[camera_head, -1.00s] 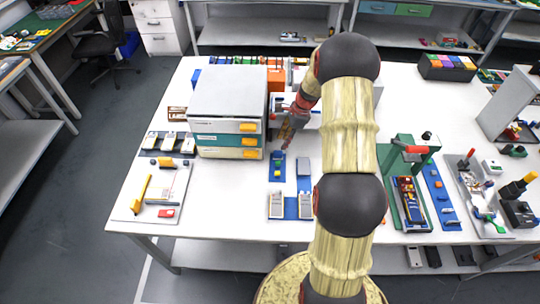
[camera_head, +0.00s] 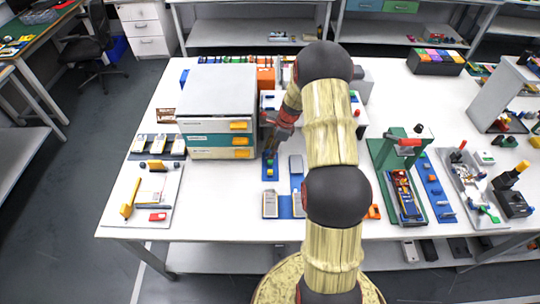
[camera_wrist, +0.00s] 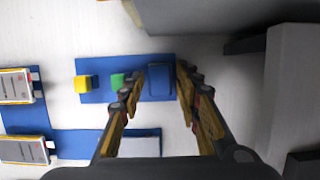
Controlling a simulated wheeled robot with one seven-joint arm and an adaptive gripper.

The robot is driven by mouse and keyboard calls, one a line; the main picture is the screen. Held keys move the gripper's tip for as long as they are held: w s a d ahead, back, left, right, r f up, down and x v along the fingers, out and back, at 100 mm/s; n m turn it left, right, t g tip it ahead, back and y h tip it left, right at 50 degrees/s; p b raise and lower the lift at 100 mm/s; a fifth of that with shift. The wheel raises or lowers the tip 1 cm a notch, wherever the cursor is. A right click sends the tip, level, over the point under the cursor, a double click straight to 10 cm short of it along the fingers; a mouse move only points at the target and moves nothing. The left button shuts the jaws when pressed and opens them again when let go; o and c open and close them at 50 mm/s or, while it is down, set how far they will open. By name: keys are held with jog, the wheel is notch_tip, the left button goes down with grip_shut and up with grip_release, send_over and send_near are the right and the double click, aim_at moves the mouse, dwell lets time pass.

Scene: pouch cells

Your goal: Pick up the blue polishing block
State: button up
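The blue polishing block (camera_wrist: 160,78) lies at one end of a small blue mat (camera_wrist: 97,67), in a row with a green block (camera_wrist: 118,80) and a yellow block (camera_wrist: 83,84). In the wrist view my gripper (camera_wrist: 160,73) is open, with one finger on each side of the blue block. No grip on it shows, and I cannot tell the exact height gap. In the head view my gripper (camera_head: 269,153) points down over the far end of the mat, and its fingers hide the blue block there.
A stack of drawers (camera_head: 218,120) stands close left of my gripper. A second blue mat (camera_head: 284,206) with pale grey cells lies just in front. A green press (camera_head: 385,152) stands to the right. The table between the drawers and the mats is clear.

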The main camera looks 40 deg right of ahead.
aim_at(268, 151)
jog(key=c, duration=0.7)
grip_shut()
jog(key=shift+r, duration=0.15)
jog(key=shift+r, duration=0.55)
notch_tip(268, 151, up, 2)
jog(key=shift+r+p, duration=0.1)
jog(key=shift+p, duration=0.5)
jog(key=s+a+r+p, duration=0.2)
jog(key=s+a+r, duration=0.2)
jog(key=s+r, duration=0.5)
jog(key=shift+s+a+r, duration=0.2)
jog(key=shift+s+r, duration=0.1)
jog(key=shift+s, duration=1.85)
